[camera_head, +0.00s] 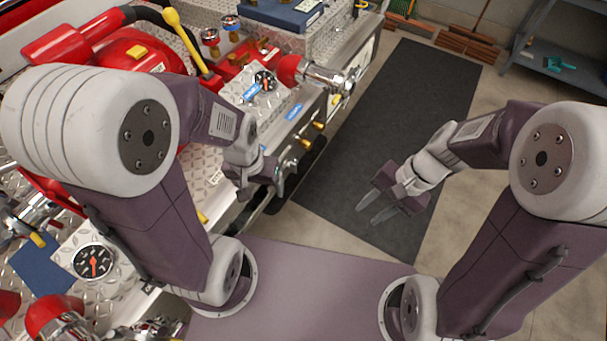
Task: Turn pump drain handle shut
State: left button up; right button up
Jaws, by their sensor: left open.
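The red and diamond-plate bumper pump fills the left of the head view. Small brass handles (318,125) stick out from its front side, below the gauge panel (273,100); I cannot tell which one is the drain handle, or its angle. My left gripper (268,190) is open at the pump's front edge, close to the lower fittings. Its fingertips are partly hidden, and I cannot tell whether they touch anything. My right gripper (374,208) is open and empty over the dark floor mat, away from the pump.
A red-capped silver outlet (312,74) juts out beyond the gauge panel. A yellow-ended lever (185,38) rises at the upper left. The dark mat (410,105) leaves free floor to the right. A shelf (560,62) stands at the upper right.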

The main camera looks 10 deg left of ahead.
jog(key=w+a+f+m+y+b, duration=0.8)
jog(key=w+a+f+y+b, duration=0.3)
jog(key=a, duration=0.4)
jog(key=m+t+y+b, duration=0.2)
jog(key=m+t+b, duration=0.35)
jog(key=b, duration=0.25)
send_near(296, 167)
jog(key=s+a+r, duration=0.2)
jog(key=s+r, duration=0.2)
jog(key=r, duration=0.2)
jog(key=w+f+m+t+b, duration=0.3)
jog(key=f, duration=0.4)
jog(key=shift+g, duration=0.25)
jog(key=b+x, duration=0.1)
jog(key=x, duration=0.6)
jog(key=shift+w+d+f+b, duration=0.1)
jog(key=shift+w+f+b, duration=0.05)
jog(key=shift+b, duration=0.25)
jog(key=shift+w+a, duration=0.25)
jog(key=shift+a, duration=0.25)
pick_arm(q)
notch_tip(296, 167, down, 27)
jog(key=shift+s, duration=0.15)
pick_arm(e)
grip_shut()
pick_arm(q)
jog(key=shift+a+r, duration=0.1)
jog(key=shift+a, duration=0.05)
